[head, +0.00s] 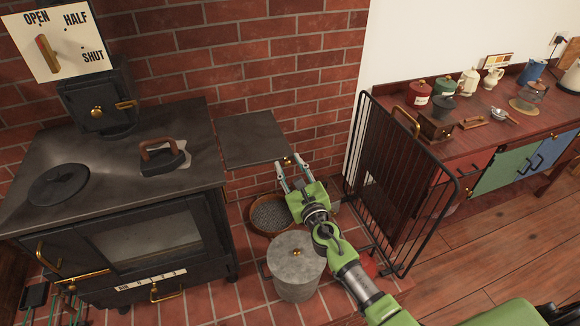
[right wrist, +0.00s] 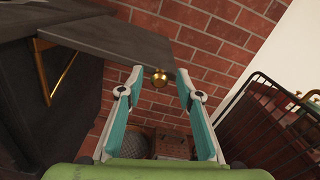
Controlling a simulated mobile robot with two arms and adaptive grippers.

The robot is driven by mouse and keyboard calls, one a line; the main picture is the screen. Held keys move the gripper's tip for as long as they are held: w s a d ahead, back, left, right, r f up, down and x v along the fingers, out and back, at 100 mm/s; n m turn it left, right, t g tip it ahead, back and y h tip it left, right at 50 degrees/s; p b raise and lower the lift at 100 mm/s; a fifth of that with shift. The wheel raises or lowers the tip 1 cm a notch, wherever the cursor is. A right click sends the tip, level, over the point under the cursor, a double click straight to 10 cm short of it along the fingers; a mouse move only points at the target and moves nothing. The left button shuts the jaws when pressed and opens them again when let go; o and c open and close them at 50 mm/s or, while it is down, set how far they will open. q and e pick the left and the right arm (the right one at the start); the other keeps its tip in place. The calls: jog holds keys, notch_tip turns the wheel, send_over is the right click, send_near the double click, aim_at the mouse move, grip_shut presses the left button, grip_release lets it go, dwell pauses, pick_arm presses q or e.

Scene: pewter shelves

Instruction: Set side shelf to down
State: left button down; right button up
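The side shelf (head: 250,138) is a dark flat leaf on the right side of the black stove (head: 110,170). It stands level, up at about the stove top's height. The right wrist view shows its edge (right wrist: 115,40) and a brass bracket (right wrist: 60,75) under it. A small brass knob (right wrist: 159,79) sits at the shelf's right front corner. My right gripper (head: 290,162) is open at that corner, its fingers pointing at the knob. In the right wrist view the knob shows between the fingertips; I cannot tell whether they touch it. My left gripper is out of view.
A grey lidded bin (head: 295,262) and a round pan (head: 268,214) stand on the tiles below the shelf. A black wire guard (head: 400,180) stands to the right. An iron (head: 162,156) rests on the stove top. A brick wall (head: 250,60) is behind.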

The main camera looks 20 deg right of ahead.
grip_shut()
jog(key=shift+f, duration=0.1)
